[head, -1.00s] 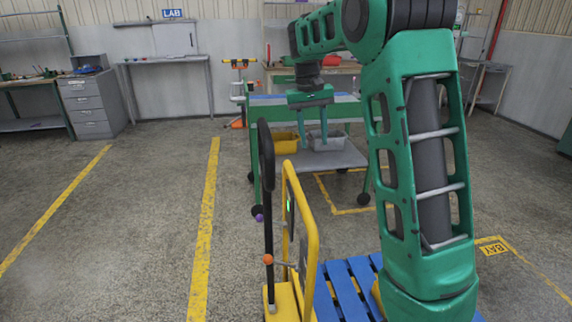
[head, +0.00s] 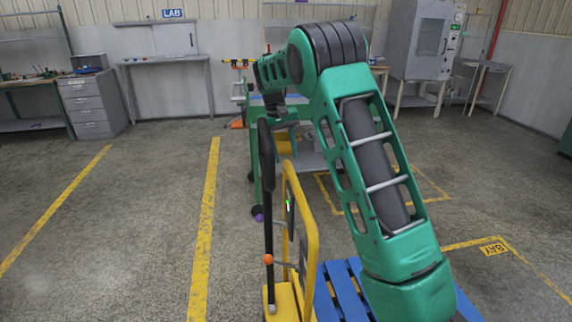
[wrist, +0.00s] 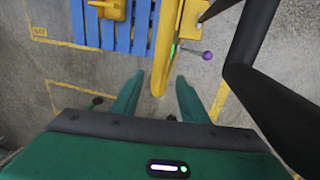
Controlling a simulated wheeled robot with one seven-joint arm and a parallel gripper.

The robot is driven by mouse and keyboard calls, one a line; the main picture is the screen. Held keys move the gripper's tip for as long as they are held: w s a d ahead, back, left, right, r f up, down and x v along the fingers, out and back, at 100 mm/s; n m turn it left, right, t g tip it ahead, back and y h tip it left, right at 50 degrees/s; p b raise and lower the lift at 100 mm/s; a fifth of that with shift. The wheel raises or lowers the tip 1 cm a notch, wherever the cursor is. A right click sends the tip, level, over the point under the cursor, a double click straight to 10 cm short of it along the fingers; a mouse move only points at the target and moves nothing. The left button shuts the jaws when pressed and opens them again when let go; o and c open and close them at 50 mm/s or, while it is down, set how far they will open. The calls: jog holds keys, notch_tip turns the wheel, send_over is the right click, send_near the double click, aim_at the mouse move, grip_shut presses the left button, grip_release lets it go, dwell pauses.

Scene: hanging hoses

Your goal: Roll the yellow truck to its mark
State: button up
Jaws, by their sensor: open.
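The yellow truck (head: 313,240) stands front center with its upright yellow frame and a tall black handle (head: 267,190). Its yellow frame (wrist: 163,45) and black handle (wrist: 245,60) also show in the wrist view, with a purple-knobbed lever (wrist: 208,56) between them. My gripper (wrist: 158,95) is open and empty, its two green fingers on either side of the frame's near end in the picture; I cannot tell the gap in depth. In the head view my arm mostly hides the gripper. A yellow floor outline with a BAY label (head: 493,249) lies to the right.
A blue pallet (head: 345,290) sits at the truck's right. A green cart (head: 318,160) with a yellow bin (head: 284,144) stands behind, inside or near another yellow floor outline (head: 432,198). A grey drawer cabinet (head: 90,105) is at the left. The left floor is open.

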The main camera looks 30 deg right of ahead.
aim_at(288, 164)
jog(key=shift+s+d+f, duration=0.1)
jog(key=shift+d+f, duration=0.1)
jog(key=shift+f, duration=0.8)
jog(key=shift+s+d+f, duration=0.1)
jog(key=shift+d+f, duration=0.1)
jog(key=shift+f, duration=0.8)
grip_shut()
